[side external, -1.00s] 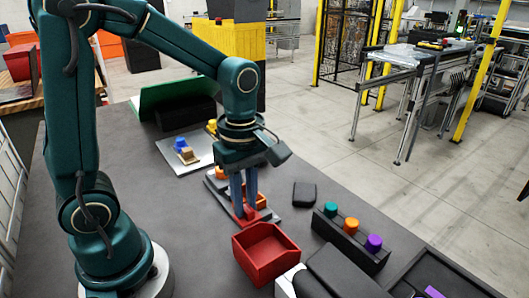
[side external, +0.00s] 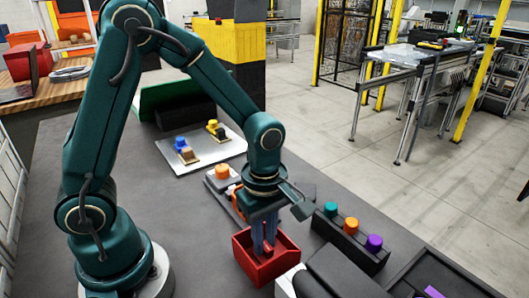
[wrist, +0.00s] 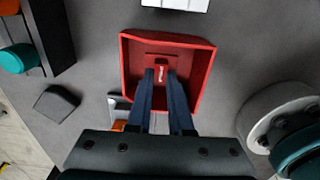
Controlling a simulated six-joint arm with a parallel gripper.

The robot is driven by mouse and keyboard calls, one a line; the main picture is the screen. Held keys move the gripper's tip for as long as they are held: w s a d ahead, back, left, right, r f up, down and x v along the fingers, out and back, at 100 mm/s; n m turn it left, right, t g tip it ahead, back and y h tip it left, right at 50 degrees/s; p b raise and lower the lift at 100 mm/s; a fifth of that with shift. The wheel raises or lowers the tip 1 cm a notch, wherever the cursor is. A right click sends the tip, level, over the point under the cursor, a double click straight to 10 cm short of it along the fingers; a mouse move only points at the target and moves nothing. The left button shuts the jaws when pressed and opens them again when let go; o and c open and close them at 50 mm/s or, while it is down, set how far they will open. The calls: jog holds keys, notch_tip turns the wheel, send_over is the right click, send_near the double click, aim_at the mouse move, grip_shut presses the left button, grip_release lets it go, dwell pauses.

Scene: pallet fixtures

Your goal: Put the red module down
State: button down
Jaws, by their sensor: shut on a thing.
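The red module (wrist: 162,73) is small and shows between the fingertips of my gripper (side external: 264,246) in the wrist view. My gripper is shut on it. In the side view the fingers reach down over the open red bin (side external: 274,270), and the module's red end shows low between them. The bin's walls surround the fingertips in the wrist view, where its rim (wrist: 208,70) is clear. I cannot tell whether the module touches the bin floor. The fingers hide part of the module and of the bin's inside.
A grey pallet with an orange knob (side external: 222,172) lies behind the gripper, partly hidden. A dark rack (side external: 345,240) holds teal, orange and purple knobs at the right. A light plate (side external: 205,152) carries blue and yellow parts. A white-and-black object stands close beside the bin.

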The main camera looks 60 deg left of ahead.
aim_at(265, 243)
jog(key=c, duration=0.8)
grip_release()
jog(key=shift+f, duration=0.1)
notch_tip(265, 243, up, 12)
jog(key=s+a+m+t, duration=0.1)
jog(key=s+m+t, duration=0.1)
jog(key=m, duration=0.4)
jog(key=s+a+r+m+t, duration=0.1)
jog(key=s+m, duration=0.1)
jog(key=m, duration=0.4)
jog(key=s+a+m+t, duration=0.1)
jog(key=s+m+t, duration=0.1)
jog(key=m, duration=0.4)
jog(key=shift+s+a+r+t, duration=0.15)
jog(key=shift+s+r+t, duration=0.2)
jog(key=shift+s, duration=0.25)
